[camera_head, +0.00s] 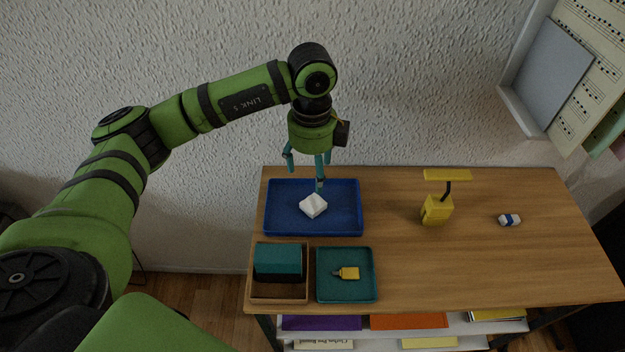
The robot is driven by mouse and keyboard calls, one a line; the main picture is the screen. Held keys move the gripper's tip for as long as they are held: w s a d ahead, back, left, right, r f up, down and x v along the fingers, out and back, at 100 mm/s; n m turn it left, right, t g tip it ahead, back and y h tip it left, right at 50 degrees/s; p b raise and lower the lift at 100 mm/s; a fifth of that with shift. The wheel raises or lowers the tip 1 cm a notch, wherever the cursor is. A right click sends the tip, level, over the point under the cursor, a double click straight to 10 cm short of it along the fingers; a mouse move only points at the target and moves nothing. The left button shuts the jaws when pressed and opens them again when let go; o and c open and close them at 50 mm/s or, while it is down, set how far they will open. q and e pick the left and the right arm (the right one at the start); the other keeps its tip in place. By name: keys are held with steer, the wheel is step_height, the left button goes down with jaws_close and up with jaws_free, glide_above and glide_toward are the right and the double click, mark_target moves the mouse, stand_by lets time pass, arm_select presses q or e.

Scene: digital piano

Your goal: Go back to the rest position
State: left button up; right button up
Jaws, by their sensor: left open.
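My left gripper (307,176) hangs from the green left arm, pointing down above the blue tray (341,222) on the wooden table. Its teal fingers are open and nothing shows between them. A white block (313,206) lies in the blue tray, just below the fingertips. A fingertip overlaps the block's upper edge in the picture, and I cannot tell whether they touch. My right gripper is not in view.
A brown box (279,291) holding a teal block and a teal tray (347,292) with a yellow item stand in front. A yellow lamp-like object (437,209) and a white-and-blue eraser (509,220) stand right. The table's (480,265) front right is clear.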

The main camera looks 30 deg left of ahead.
arm_select(q)
steer(key=shift+r, duration=0.3)
